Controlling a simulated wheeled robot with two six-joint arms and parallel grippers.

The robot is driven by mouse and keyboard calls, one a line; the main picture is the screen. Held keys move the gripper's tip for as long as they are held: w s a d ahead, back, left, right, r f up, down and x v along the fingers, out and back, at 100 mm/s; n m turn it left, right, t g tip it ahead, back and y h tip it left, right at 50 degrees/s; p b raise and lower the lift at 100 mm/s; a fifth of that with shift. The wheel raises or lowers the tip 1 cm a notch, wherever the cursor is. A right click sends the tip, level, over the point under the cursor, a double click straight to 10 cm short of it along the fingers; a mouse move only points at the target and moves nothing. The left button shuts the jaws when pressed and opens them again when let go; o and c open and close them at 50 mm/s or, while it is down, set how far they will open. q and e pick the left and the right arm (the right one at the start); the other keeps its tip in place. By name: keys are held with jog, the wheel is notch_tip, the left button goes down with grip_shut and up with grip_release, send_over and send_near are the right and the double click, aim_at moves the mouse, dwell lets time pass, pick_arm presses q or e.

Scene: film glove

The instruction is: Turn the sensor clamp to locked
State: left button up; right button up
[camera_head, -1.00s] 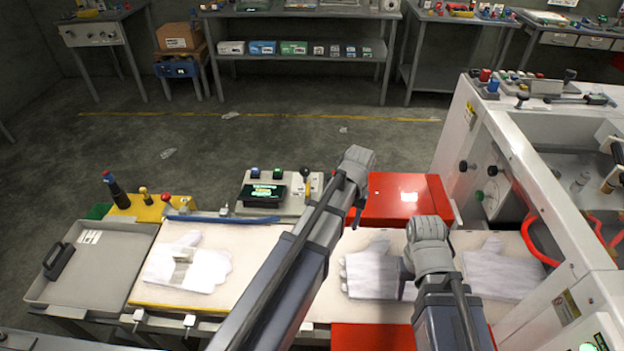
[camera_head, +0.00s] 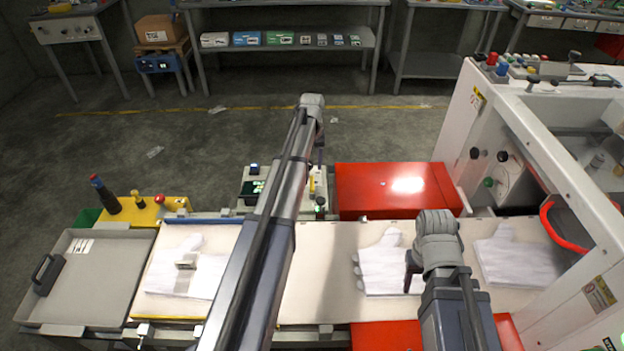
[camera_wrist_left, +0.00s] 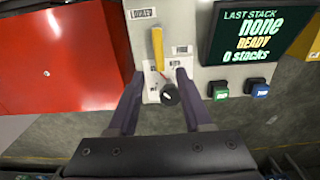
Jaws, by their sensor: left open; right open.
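In the head view the lever (camera_head: 312,187) is below my left gripper (camera_head: 318,163), partly behind my arm. My right gripper (camera_head: 411,274) is open and empty, over the belt beside a white glove (camera_head: 382,262).
A screen (camera_wrist_left: 245,32) reads "LAST STACK none READY 0 stacks", with green (camera_wrist_left: 218,90) and blue (camera_wrist_left: 257,90) buttons below it. A red box (camera_head: 365,190) stands close right of the control box in the head view. A white machine (camera_head: 460,130) stands at the right.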

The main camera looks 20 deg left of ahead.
aim_at(312, 180)
pick_arm(q)
notch_tip(312, 180, down, 6)
jog(key=b, duration=0.5)
jog(key=shift+f+b, duration=0.2)
jog(key=shift+b, duration=0.15)
pick_arm(e)
notch_tip(312, 180, down, 6)
jog(key=shift+f, duration=0.2)
pick_arm(q)
grip_shut()
